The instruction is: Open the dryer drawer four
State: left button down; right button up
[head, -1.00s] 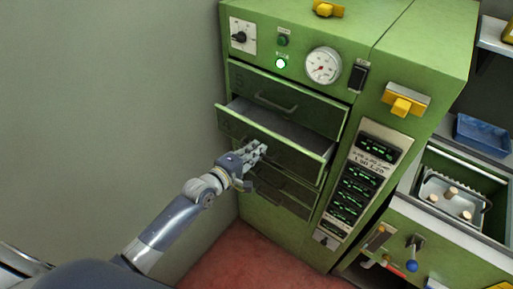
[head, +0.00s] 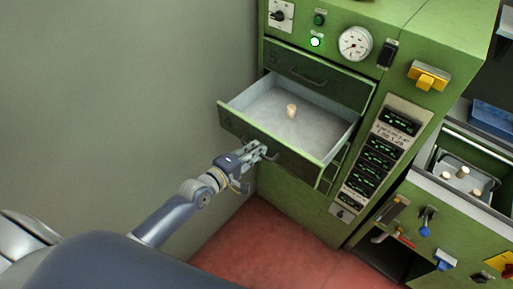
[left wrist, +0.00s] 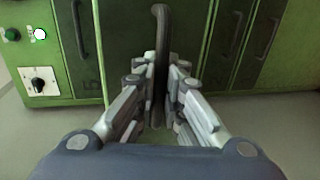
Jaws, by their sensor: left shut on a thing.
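The green dryer cabinet (head: 440,75) stands in front of me. Its second drawer from the top (head: 232,118), just under the drawer marked 5 (head: 330,82), is pulled well out. A single cork stopper (head: 291,111) stands on its pale floor. My left gripper (head: 262,152) is at the front of this open drawer, shut on its dark handle. In the left wrist view the handle (left wrist: 160,40) runs between the fingers of the left gripper (left wrist: 160,105). The lower drawers are mostly hidden beneath the open one. My right gripper is not in view.
A column of green-lit displays (head: 380,150) and a yellow handle (head: 428,78) are right of the drawers. Further right, a bin (head: 440,186) holds several corks, above levers with blue knobs (head: 424,232). A bare wall (head: 120,90) is on the left, with clear red floor (head: 270,240) below.

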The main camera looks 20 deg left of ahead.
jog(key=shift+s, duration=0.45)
pick_arm(q)
jog(key=c, duration=2)
grip_release()
jog(key=shift+o, duration=0.2)
jog(key=shift+s, duration=0.2)
jog(key=v, duration=1.1)
jog(key=shift+s, duration=0.25)
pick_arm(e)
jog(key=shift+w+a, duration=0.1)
pick_arm(q)
jog(key=shift+a, duration=0.15)
